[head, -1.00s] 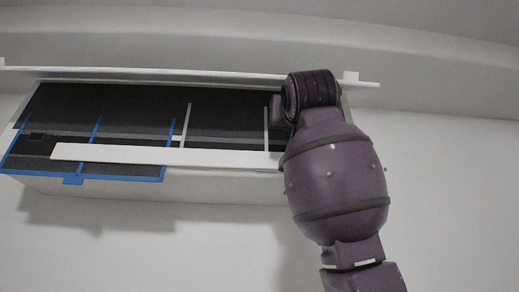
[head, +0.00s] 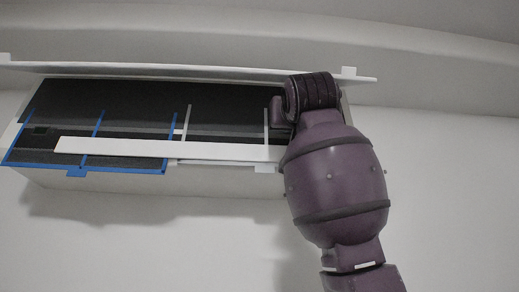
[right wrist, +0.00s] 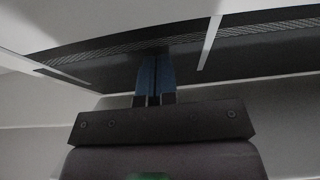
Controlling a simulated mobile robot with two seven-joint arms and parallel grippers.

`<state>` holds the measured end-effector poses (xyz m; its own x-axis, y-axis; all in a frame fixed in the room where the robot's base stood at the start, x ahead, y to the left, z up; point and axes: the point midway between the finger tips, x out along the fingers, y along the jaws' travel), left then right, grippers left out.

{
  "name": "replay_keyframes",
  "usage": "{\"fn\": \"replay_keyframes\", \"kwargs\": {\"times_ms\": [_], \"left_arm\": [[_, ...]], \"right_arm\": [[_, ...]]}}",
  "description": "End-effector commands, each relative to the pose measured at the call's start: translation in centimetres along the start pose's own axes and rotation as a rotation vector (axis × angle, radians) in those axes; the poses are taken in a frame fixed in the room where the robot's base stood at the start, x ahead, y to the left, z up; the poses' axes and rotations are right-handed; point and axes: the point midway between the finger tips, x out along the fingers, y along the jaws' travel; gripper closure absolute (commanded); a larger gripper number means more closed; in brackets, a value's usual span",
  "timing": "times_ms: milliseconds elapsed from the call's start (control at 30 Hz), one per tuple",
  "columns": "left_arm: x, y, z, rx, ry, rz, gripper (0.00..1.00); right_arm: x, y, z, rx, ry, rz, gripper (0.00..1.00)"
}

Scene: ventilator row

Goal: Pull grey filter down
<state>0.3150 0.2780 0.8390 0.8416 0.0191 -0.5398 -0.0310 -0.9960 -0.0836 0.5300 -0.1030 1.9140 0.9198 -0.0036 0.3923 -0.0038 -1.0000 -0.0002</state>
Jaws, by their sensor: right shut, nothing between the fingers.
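The grey filter (head: 266,125) sits in the right part of the open wall unit. Its pale struts show over the dark interior, and its lower edge and a small tab show just below the white bar. My right arm hides its right end. My right gripper (right wrist: 155,62) is shut and empty. In the right wrist view its blue fingers point up against the dark underside of the unit, left of a pale strut (right wrist: 211,42). Whether the fingertips touch the filter I cannot tell. In the head view this gripper is hidden behind my arm. My left gripper is out of view.
A blue-framed filter (head: 98,128) fills the left part of the unit. A white bar (head: 150,149) crosses the front, and a raised white cover (head: 190,69) runs along the top. The wall (head: 150,245) below is clear.

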Motion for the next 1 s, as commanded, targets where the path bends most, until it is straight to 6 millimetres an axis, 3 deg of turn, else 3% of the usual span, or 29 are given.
{"fn": "replay_keyframes", "kwargs": {"times_ms": [1000], "left_arm": [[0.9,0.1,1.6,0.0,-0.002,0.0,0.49]], "right_arm": [[-0.6,0.0,2.3,-0.001,-0.007,0.001,1.0]]}}
